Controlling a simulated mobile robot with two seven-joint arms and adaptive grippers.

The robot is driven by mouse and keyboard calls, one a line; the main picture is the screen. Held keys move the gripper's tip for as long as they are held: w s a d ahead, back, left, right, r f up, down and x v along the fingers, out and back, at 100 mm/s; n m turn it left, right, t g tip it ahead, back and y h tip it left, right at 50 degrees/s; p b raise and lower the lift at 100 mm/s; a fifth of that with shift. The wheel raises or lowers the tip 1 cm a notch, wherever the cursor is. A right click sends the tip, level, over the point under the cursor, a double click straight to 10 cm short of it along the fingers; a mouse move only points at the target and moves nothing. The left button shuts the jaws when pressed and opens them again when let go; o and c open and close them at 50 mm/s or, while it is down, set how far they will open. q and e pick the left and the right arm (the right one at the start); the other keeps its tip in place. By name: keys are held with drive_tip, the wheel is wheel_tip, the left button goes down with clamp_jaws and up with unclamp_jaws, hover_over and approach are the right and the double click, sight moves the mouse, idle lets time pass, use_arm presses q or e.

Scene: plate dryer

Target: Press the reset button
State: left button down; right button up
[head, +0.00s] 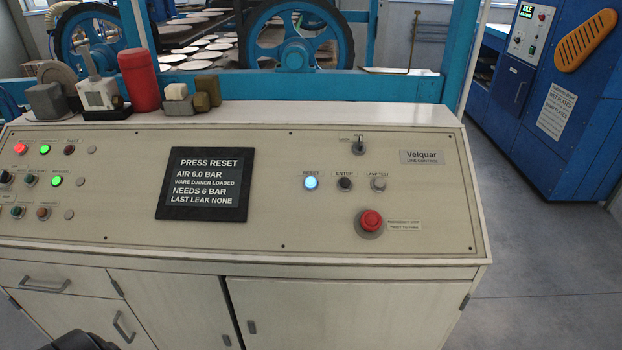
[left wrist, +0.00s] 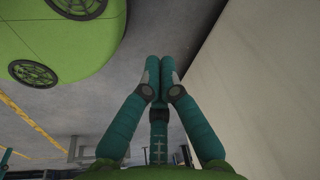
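The reset button (head: 310,183) is lit blue-white, under a RESET label on the sloped beige control panel (head: 300,255). A dark display (head: 205,183) left of it reads PRESS RESET, AIR 6.0 BAR, NEEDS 6 BAR and LAST LEAK NONE. My left gripper (left wrist: 160,66) shows in the left wrist view with its two fingers together and nothing visible between them. It is beside a pale flat surface and above grey floor, with no button in that view. My right gripper is in neither view.
Right of the reset button are a dark ENTER button (head: 345,184), a lamp test button (head: 378,184) and a red emergency stop (head: 371,220). A key switch (head: 359,146) sits above. A red cylinder (head: 138,80) and small blocks stand on the panel's back ledge.

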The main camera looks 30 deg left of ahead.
sight(311, 182)
use_arm(q)
drive_tip(key=w+a+r+m+t+p, duration=0.1)
drive_tip(key=w+a+r+m+t, duration=0.1)
drive_tip(key=w+r, duration=0.9)
drive_tip(key=w+a+r+m+t+p, duration=0.1)
drive_tip(key=w+a+r+t+p, duration=0.15)
drive_tip(key=w+r, duration=0.8)
drive_tip(key=w+r+m+t+h+p, duration=0.15)
drive_tip(key=w+r, duration=0.25)
drive_tip(key=r, duration=0.4)
drive_tip(key=w+r+m, duration=0.3)
drive_tip(key=w+r, duration=0.1)
drive_tip(key=r, duration=0.5)
drive_tip(key=w+r+m+t+h+p, duration=0.1)
drive_tip(key=w+r+m, duration=0.1)
drive_tip(key=w+r, duration=0.45)
drive_tip(key=w+a+r+m+t, duration=0.1)
drive_tip(key=w+a+r+t, duration=0.1)
drive_tip(key=r, duration=0.6)
drive_tip(key=w+a+r+m+t, duration=0.1)
drive_tip(key=w+a+r+m, duration=0.1)
drive_tip(key=w+a+r, duration=0.3)
wheel_tip(311, 182, up, 3)
drive_tip(key=shift+w+a+t, duration=0.15)
drive_tip(key=shift+a+t, duration=0.25)
drive_tip(key=shift+a, duration=0.35)
drive_tip(key=shift+f+y, duration=0.1)
drive_tip(key=shift+y, duration=0.15)
